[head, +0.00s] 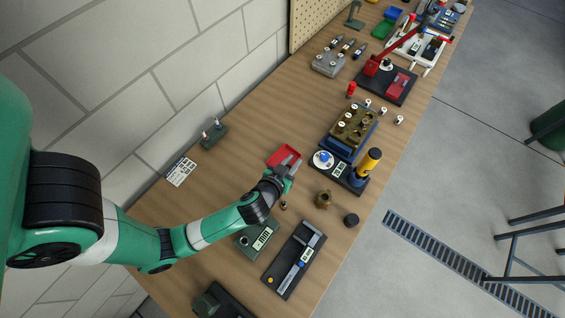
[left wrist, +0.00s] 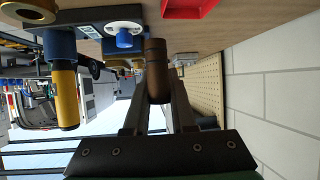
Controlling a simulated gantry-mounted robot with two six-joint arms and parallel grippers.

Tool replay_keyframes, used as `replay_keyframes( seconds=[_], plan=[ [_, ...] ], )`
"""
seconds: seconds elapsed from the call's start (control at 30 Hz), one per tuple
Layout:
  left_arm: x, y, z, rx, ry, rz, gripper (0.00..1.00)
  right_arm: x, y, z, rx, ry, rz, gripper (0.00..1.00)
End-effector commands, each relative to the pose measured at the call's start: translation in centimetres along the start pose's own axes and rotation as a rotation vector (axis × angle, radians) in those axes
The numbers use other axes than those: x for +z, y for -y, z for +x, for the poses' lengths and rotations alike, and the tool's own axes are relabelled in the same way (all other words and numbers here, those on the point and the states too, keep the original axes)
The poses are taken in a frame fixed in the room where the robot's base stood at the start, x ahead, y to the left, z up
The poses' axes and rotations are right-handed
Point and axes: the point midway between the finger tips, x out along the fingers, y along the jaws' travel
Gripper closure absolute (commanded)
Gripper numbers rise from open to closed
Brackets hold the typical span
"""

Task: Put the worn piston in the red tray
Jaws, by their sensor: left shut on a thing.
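The worn piston (left wrist: 156,72), a dark brown cylinder with a groove near its end, is between the fingertips of my left gripper in the left wrist view. My left gripper (left wrist: 158,95) is shut on it. In the head view the left gripper (head: 290,168) is at the near right edge of the red tray (head: 274,161), partly covering it; the piston is hard to make out there. The tray's red edge also shows at the top of the left wrist view (left wrist: 190,9), apart from the piston. My right gripper is not in view.
A scale-like station with a white dial (head: 323,159) and yellow-topped post (head: 370,160) stands right of the tray. Bare wood (head: 240,170) lies left of the tray.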

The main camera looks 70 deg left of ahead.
Motion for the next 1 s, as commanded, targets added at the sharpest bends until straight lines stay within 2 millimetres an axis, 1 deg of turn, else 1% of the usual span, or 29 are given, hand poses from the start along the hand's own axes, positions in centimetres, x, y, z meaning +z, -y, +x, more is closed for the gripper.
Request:
replay_keyframes(
  seconds=[0.03, 0.1, 0.2, 0.33, 0.4, 0.57, 0.63, 0.7, 0.8, 1.0],
  plan=[
    [0.0, 1.5, 1.0, -0.014, 0.003, -0.006, 1.0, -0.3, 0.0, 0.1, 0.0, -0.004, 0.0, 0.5],
    [-0.1, 3.0, 2.3, -0.014, 0.004, -0.005, 1.0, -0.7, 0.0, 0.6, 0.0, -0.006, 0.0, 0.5],
    [1.5, 4.3, 4.6, -0.01, 0.004, -0.002, 1.0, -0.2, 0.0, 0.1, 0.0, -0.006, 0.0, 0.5],
    [2.8, 5.7, 6.7, -0.007, 0.002, -0.002, 1.0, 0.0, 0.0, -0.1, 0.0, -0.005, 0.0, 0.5],
    [3.2, 6.0, 7.2, -0.004, 0.002, 0.0, 1.0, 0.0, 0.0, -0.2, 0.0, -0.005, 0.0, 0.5],
    [3.3, 6.1, 7.5, -0.002, 0.001, 0.001, 1.0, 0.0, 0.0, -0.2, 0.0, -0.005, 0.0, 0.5],
    [3.8, 6.6, 8.1, -0.005, 0.002, -0.001, 1.0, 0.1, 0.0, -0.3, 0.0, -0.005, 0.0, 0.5],
    [5.2, 6.5, 8.9, -0.002, 0.003, 0.001, 1.0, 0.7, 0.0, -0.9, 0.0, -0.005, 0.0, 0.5],
    [6.3, 6.5, 9.5, -0.002, 0.002, 0.002, 1.0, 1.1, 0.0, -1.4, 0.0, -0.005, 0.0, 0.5],
    [6.3, 6.5, 9.5, -0.002, 0.001, 0.0, 1.0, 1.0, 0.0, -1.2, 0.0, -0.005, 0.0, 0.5]
  ],
)
